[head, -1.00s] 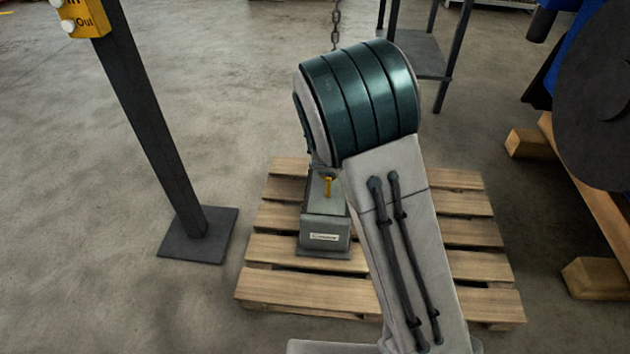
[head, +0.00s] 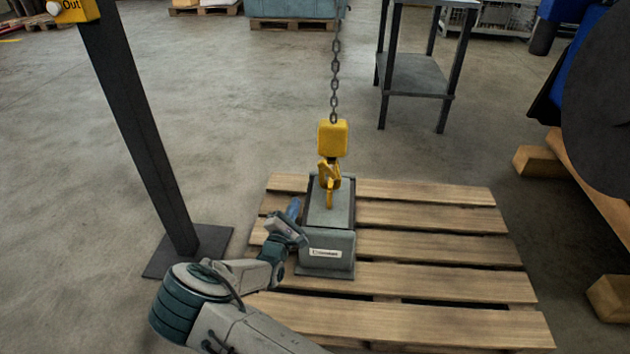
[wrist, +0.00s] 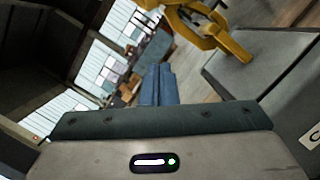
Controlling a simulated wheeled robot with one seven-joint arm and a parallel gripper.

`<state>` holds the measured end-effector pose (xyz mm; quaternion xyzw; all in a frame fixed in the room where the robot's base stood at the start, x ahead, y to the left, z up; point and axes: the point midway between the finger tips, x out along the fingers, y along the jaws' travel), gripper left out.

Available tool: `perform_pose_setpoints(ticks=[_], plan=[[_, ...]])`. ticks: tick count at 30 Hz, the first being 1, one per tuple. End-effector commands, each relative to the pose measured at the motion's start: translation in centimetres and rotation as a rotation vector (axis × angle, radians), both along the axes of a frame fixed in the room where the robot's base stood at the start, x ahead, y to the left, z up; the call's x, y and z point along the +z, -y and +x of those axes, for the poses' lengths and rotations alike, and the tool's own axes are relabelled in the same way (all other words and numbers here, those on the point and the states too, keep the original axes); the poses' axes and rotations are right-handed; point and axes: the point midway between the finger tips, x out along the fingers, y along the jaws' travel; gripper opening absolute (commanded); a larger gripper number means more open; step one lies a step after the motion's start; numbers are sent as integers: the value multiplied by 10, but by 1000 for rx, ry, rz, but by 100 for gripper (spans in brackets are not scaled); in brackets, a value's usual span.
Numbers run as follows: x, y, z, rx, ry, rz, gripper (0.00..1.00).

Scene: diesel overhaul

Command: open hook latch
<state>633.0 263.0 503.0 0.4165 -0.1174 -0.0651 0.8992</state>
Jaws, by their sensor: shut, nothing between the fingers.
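The yellow hook (head: 329,178) hangs under a yellow block (head: 332,138) on a dark chain, over the top of a grey box (head: 327,250). In the wrist view the yellow hook (wrist: 225,38) shows at the upper right, with the latch too small and blurred to make out. My gripper (head: 294,208) is just left of the box and lower than the hook, apart from the hook. Its blue fingers (wrist: 157,85) are together with nothing between them, pointing up past the left side of the hook in the wrist view.
The box stands on a wooden pallet (head: 440,268). A dark post (head: 140,130) with a yellow control box (head: 75,10) stands at the left. A metal stand (head: 418,75) is behind. Wooden blocks and a large dark round part (head: 600,110) are at the right.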

Motion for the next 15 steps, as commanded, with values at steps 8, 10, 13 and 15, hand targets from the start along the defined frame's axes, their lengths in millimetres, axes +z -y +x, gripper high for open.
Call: perform_pose_setpoints(ticks=[8,10,13,15], plan=[[1,1,1,-3,0,1,0],[1,1,4,-3,0,1,0],[1,4,14,-4,2,2,0],[3,7,25,-5,2,2,0]])
